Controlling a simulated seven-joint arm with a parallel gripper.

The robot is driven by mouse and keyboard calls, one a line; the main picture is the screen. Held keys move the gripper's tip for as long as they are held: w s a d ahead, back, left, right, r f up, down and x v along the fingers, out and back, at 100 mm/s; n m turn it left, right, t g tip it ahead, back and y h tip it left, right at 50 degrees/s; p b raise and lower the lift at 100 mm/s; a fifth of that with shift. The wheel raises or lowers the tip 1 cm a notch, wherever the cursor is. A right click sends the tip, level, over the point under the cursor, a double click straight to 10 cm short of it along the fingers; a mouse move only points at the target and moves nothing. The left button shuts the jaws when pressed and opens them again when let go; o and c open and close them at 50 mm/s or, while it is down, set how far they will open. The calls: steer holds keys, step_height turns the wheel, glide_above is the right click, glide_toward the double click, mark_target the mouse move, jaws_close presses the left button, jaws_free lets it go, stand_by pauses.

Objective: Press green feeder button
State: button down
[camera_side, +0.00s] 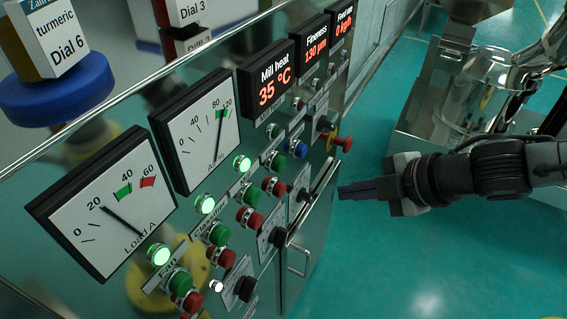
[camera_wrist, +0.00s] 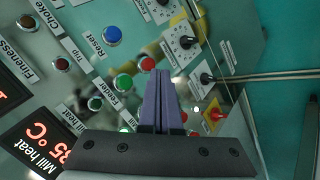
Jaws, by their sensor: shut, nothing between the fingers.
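The green feeder button (camera_wrist: 123,82) sits beside the "Feeder" label in the wrist view, to the left of my fingertips and uncovered. A red button (camera_wrist: 147,63) is next to it, just past the fingertips in that picture. In the side view, the green button (camera_side: 279,163) appears to be the one above a red button (camera_side: 273,187) on the sloping panel. My gripper (camera_side: 341,191) is shut and empty, pointing left toward the panel from its right.
A blue Reset button (camera_wrist: 112,36), black knobs (camera_wrist: 186,42) and a red emergency stop on yellow (camera_side: 340,143) are close by. Several other green and red buttons line the panel. A metal handle (camera_side: 299,255) projects below. Teal floor lies open beneath my gripper.

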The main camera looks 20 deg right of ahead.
stand_by(0.3)
steer(key=w+a, duration=0.6)
stand_by(0.5)
steer(key=shift+w+a, duration=0.2)
steer(key=shift+w, duration=0.05)
stand_by(1.8)
steer(key=shift+w+a, duration=0.15)
steer(key=shift+a, duration=0.05)
steer(key=shift+w+a, duration=0.35)
stand_by(0.9)
steer(key=shift+s+d, duration=0.1)
stand_by(0.3)
steer(key=shift+s+d, duration=0.55)
steer(key=shift+s+d, duration=1.8)
